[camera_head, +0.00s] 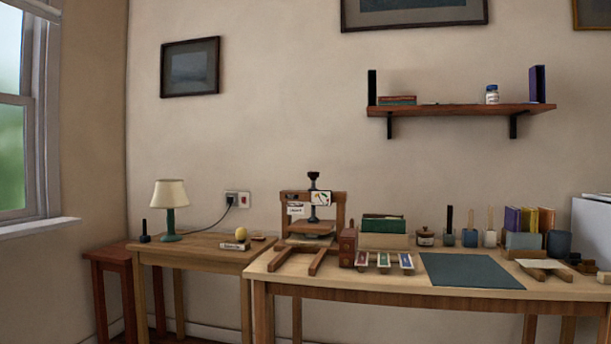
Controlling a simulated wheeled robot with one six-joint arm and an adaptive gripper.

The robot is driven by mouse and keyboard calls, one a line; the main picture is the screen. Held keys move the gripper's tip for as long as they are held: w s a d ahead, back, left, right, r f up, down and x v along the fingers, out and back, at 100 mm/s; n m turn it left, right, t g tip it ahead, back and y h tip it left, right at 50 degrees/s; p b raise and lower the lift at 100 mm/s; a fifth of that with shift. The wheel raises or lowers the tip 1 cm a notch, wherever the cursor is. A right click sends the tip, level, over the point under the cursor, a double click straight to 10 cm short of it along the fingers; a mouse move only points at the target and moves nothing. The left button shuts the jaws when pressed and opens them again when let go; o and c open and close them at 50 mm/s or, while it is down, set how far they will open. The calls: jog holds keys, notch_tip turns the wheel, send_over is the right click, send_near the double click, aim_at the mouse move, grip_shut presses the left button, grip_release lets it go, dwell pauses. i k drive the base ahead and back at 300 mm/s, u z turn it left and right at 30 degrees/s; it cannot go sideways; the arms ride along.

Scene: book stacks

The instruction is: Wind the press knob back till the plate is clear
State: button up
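The book press (341,213) is a wooden frame standing at the left end of the long table, with labels on its crossbeam. Its dark press knob (313,177) sits on top of the screw, above the crossbeam. The screw runs down through the beam to the pressing plate (323,226), low in the frame. Something lies beneath the plate, but the view is too small to tell what, or whether the plate touches it. My gripper is not in view.
The long table (440,286) holds a wooden rack in front of the press, small coloured labelled blocks, a green mat (470,270), jars and books. A lamp (170,205) stands on the left side table. A shelf (460,108) hangs above.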

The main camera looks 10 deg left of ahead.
aim_at(313, 174)
jog(key=u, duration=0.75)
jog(key=i, duration=0.65)
jog(key=u, duration=1)
jog(key=i, duration=1.8)
jog(key=z, duration=0.65)
